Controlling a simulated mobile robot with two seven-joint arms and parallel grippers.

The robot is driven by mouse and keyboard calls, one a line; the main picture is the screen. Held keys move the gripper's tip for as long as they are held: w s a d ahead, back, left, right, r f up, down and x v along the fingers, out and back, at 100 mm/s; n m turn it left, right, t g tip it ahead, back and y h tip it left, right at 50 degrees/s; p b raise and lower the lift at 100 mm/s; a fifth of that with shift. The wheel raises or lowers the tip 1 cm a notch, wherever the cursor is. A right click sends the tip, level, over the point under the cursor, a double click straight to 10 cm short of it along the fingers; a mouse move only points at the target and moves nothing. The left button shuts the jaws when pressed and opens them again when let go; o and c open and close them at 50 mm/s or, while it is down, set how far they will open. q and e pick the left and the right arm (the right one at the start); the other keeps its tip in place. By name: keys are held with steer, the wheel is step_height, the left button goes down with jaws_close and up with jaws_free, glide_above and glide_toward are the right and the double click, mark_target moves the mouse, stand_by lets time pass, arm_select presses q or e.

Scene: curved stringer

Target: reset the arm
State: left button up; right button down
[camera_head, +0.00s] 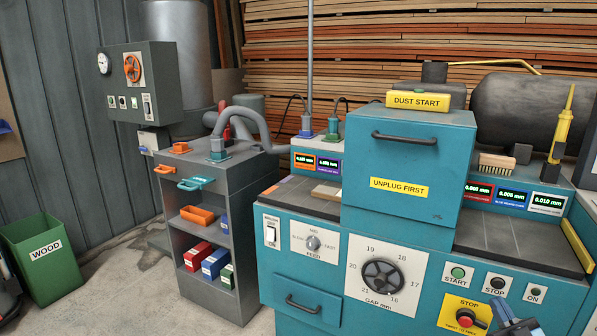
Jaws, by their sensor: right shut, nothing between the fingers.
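My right gripper (502,312) shows at the bottom right edge, in front of the teal machine's lower panel. Its fingers are shut with nothing between them, and they point up near the red stop button (465,318). I cannot tell whether it touches the panel. A dark part at the far left edge, beside the green bin, looks like my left gripper (6,278). It is cut off by the frame, and its fingers cannot be made out.
The teal machine (405,205) fills the right side, with a gap dial (382,277) and several buttons. A grey shelf cart (237,190) stands left of it. A green wood bin (45,262) is at the left. Grey floor is clear between bin and cart.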

steer(key=s+a+r+n+g+y, duration=0.1)
steer(key=s+a+g+y, duration=0.3)
steer(key=s+a, duration=0.95)
steer(key=s+a+g+y, duration=0.1)
steer(key=s+a+g, duration=0.5)
steer(key=s+a, duration=0.8)
steer(key=w+a+r+m+t+h+p, duration=0.1)
steer(key=w+a+r+m+h+p, duration=0.25)
steer(key=p, duration=0.55)
steer(key=w+a+r+m+h+p, duration=0.1)
steer(key=w+r+m+h+p, duration=0.2)
steer(key=r+p, duration=0.45)
arm_select(q)
steer(key=s+a+r+g+y+p, duration=0.3)
steer(key=a+r+g+y+p, duration=0.2)
steer(key=p, duration=1.5)
steer(key=shift+s+a+g+y+p, duration=0.3)
steer(key=shift+s+a+g+y, duration=0.15)
steer(key=shift+a+g, duration=0.8)
arm_select(e)
steer(key=s+d+g+h, duration=0.1)
steer(key=s+d+g, duration=0.2)
steer(key=s+d, duration=0.1)
steer(key=shift+d+f+g+h, duration=0.35)
steer(key=shift+d+f+g, duration=0.1)
steer(key=shift+d, duration=0.45)
